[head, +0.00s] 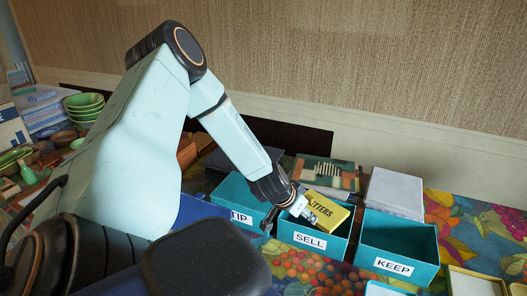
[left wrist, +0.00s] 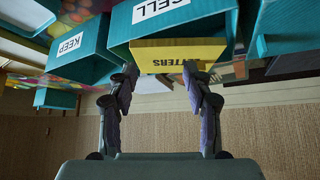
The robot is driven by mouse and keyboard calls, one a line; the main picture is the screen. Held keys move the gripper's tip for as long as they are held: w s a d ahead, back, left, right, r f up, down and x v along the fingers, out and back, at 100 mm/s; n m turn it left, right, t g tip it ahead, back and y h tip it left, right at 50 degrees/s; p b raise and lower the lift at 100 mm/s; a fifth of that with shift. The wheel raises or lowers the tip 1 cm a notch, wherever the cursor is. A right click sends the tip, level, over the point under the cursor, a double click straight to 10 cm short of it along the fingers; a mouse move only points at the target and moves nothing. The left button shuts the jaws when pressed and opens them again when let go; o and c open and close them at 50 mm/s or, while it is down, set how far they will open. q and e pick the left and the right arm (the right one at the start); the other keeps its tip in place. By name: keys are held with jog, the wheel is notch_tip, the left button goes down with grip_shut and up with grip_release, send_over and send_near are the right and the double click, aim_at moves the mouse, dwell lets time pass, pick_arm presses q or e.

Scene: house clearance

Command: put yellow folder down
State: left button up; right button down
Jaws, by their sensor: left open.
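The yellow folder (head: 334,214), lettered "...TTERS", is tilted in the teal box labelled SELL (head: 336,251), its upper part showing above the rim. In the left wrist view, which is upside down, the folder (left wrist: 178,56) shows at the mouth of the SELL box (left wrist: 121,28). My left gripper (head: 290,214) is open at the folder's edge, above the box. Its two fingers (left wrist: 162,78) are spread apart in the left wrist view, with the folder's edge beyond and between them. Whether a finger touches the folder is unclear. The folder's lower part is hidden inside the box. My right gripper is not in view.
A teal KEEP box (head: 430,247) stands to the right, looking empty. A TIP box (head: 228,194) stands to the left, partly behind my arm. A grey box (head: 395,190) and a picture-covered item (head: 325,172) lie behind. Green bowls (head: 84,103) and clutter fill the far left.

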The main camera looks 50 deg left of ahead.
pick_arm(q)
jog(key=s+d+f+g, duration=0.2)
jog(key=s+d+f, duration=0.2)
jog(key=s+d, duration=0.25)
jog(key=s+d+f+g, duration=0.2)
jog(key=s+d+f, duration=0.2)
jog(key=s+d, duration=0.25)
jog(key=s+d+f+g, duration=0.1)
jog(key=s+d, duration=0.3)
jog(key=s, duration=0.5)
jog(key=s+d+f+g, duration=0.1)
jog(key=s+d, duration=0.3)
jog(key=s, duration=0.5)
jog(key=shift+m+g+h, duration=0.3)
jog(key=shift+g, duration=0.4)
jog(key=shift+a+f, duration=0.1)
jog(key=shift+f, duration=0.05)
